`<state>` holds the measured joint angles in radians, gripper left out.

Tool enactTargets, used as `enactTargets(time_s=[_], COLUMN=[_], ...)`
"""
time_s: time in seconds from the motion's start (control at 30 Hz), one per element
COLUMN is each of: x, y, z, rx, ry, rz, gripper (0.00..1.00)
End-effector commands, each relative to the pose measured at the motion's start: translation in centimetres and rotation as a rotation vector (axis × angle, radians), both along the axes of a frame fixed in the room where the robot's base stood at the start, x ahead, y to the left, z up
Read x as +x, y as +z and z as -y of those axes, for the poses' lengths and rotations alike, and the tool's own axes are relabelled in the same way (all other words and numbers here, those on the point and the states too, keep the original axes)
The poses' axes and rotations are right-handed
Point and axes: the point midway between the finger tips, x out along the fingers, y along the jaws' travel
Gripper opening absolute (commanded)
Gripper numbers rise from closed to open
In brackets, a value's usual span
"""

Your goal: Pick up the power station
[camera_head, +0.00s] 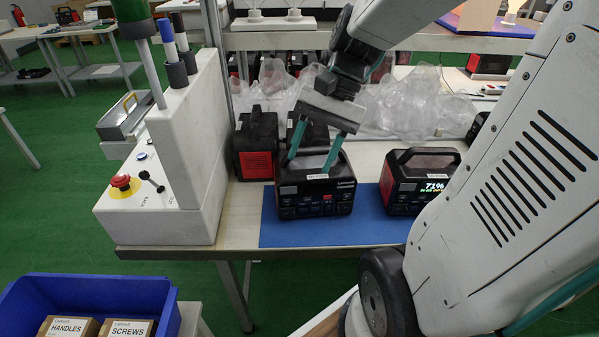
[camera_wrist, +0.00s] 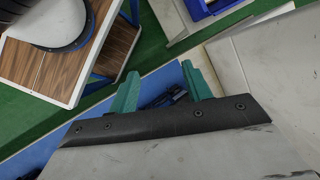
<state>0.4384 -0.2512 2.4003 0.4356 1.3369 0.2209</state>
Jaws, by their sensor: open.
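A black power station (camera_head: 316,192) with a front panel of sockets and a top handle stands upright on a blue mat (camera_head: 330,231) on the table. My gripper (camera_head: 312,168) is open above it, with its two teal fingers pointing down around the top handle area. I cannot tell whether the fingers touch it. In the wrist view the teal fingers (camera_wrist: 160,90) are apart, and a small dark part of the power station (camera_wrist: 166,97) shows between them. The gripper body hides the rest.
A second power station (camera_head: 420,182) with a lit 71% display stands on the right. A black and red unit (camera_head: 255,147) stands close behind left. A white control box (camera_head: 185,150) borders the left. Plastic wrap (camera_head: 400,105) lies behind. A blue bin (camera_head: 40,290) sits front left.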

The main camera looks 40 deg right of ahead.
Motion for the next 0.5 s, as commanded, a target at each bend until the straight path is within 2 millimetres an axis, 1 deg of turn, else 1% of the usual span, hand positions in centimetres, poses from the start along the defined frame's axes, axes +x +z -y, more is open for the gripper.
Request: enactTargets(time_s=[0.03,0.1,0.17,0.23,0.3,0.4,0.5], x=[1.3,3.1,4.4,5.7,6.7,7.6,7.9], y=[-0.9,-1.8,-2.7,-3.8,-5.0,-6.5,-7.6], z=[1.6,3.6,5.6,8.2,10.8,14.1,16.5], rx=[0.073,0.176,0.265,0.367,0.464,0.58,0.664], ry=[-0.12,-0.276,-0.41,-0.558,-0.69,-0.842,-0.946], rz=[-0.053,-0.114,-0.161,-0.209,-0.248,-0.29,-0.315], gripper=[0.49,0.49,0.49,0.49,0.49,0.49,0.49])
